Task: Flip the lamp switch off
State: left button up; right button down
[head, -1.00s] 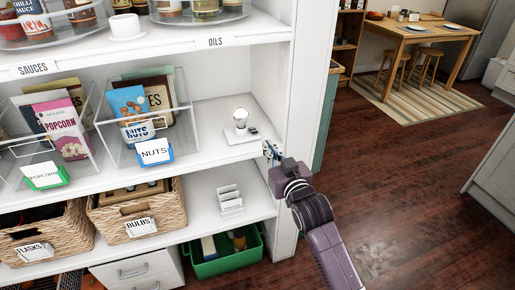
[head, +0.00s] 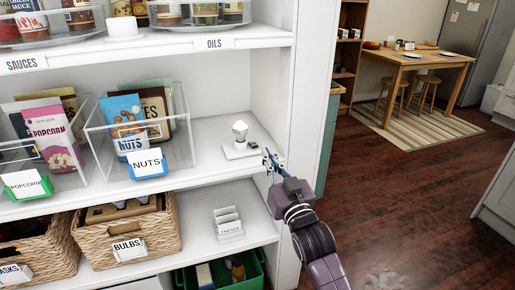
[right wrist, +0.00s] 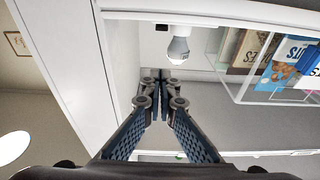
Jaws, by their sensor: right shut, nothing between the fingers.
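The lamp is a white bulb (head: 239,127) on a flat white base (head: 236,154), standing on the middle shelf. A small dark switch (head: 252,144) sits on the base to the right of the bulb. In the right wrist view the bulb (right wrist: 179,48) hangs inverted past the fingertips, with the dark switch (right wrist: 163,27) beside it. My right gripper (head: 268,154) is shut and empty at the shelf's front edge, just right of the lamp base. In the wrist view its fingertips (right wrist: 160,76) meet, apart from the bulb and switch. My left gripper is not in view.
A clear NUTS bin (head: 180,148) stands left of the lamp. The white side panel (head: 305,85) rises close to the right of my right gripper. A card holder (head: 228,225) and a BULBS basket (head: 105,235) are on the shelf below. Open floor lies right.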

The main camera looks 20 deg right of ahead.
jog(key=r, duration=0.2)
send_over(258, 157)
jog(key=w, duration=0.1)
jog(key=shift+a+f+b, duration=0.1)
jog(key=shift+b, duration=0.25)
jog(key=f, duration=0.3)
jog(key=shift+s, duration=0.35)
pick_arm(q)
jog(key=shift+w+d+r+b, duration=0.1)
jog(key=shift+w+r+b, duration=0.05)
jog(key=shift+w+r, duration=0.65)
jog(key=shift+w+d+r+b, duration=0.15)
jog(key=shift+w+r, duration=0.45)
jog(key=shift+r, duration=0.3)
pick_arm(e)
jog(key=shift+s+f, duration=0.1)
jog(key=shift+f, duration=0.45)
jog(key=shift+f, duration=0.1)
jog(key=t+b, duration=0.1)
jog(key=b, duration=0.1)
jog(key=shift+f+b, duration=0.35)
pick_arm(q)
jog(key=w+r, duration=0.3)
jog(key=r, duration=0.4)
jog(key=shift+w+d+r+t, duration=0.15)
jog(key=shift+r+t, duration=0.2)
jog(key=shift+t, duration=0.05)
pick_arm(e)
jog(key=shift+r, duration=0.2)
